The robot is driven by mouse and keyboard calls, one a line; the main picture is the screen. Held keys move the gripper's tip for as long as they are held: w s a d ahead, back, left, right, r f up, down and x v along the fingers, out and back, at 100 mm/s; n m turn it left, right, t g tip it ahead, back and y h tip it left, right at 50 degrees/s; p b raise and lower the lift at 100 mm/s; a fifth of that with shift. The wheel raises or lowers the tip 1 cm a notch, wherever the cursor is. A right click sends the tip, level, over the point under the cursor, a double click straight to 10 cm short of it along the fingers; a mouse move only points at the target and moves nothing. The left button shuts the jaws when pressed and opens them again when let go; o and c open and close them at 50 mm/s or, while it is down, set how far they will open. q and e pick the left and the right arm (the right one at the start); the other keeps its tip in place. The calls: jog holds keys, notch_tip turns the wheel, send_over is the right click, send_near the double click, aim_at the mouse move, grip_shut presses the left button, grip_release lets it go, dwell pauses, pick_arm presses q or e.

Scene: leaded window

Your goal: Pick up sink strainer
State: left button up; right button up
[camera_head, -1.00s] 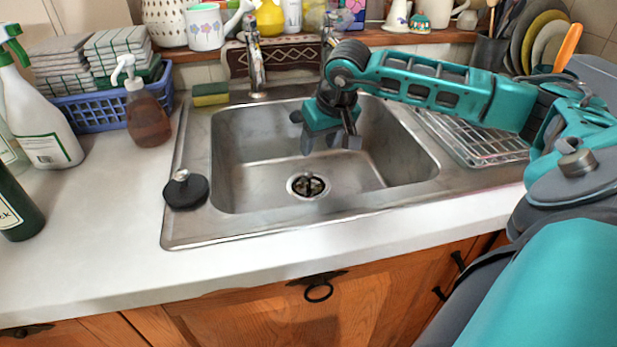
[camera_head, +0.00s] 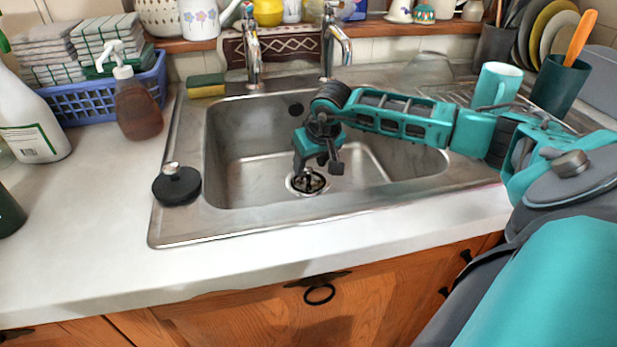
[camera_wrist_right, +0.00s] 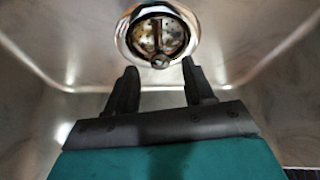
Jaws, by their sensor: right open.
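The sink strainer (camera_head: 308,184) sits in the drain at the bottom of the steel sink (camera_head: 245,175). It is a round metal piece with a dark inside and a small upright knob; it also shows at the top of the right wrist view (camera_wrist_right: 158,36). My right gripper (camera_head: 318,168) is down inside the sink basin, just above the strainer and partly over it in the head view. In the right wrist view its two dark fingers (camera_wrist_right: 159,68) are apart, with nothing between them. The strainer lies beyond their tips. My left gripper is not in view.
A black stopper (camera_head: 177,186) lies on the sink's left rim. Two taps (camera_head: 253,50) stand behind the basin. A sponge (camera_head: 206,86), a soap bottle (camera_head: 136,105) and a blue basket (camera_head: 85,103) are at left. A teal mug (camera_head: 497,86) stands at right. The front counter is clear.

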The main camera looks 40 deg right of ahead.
aim_at(308, 168)
jog(key=shift+x, duration=1.55)
jog(key=shift+a, duration=0.1)
jog(key=shift+c, duration=0.3)
grip_shut()
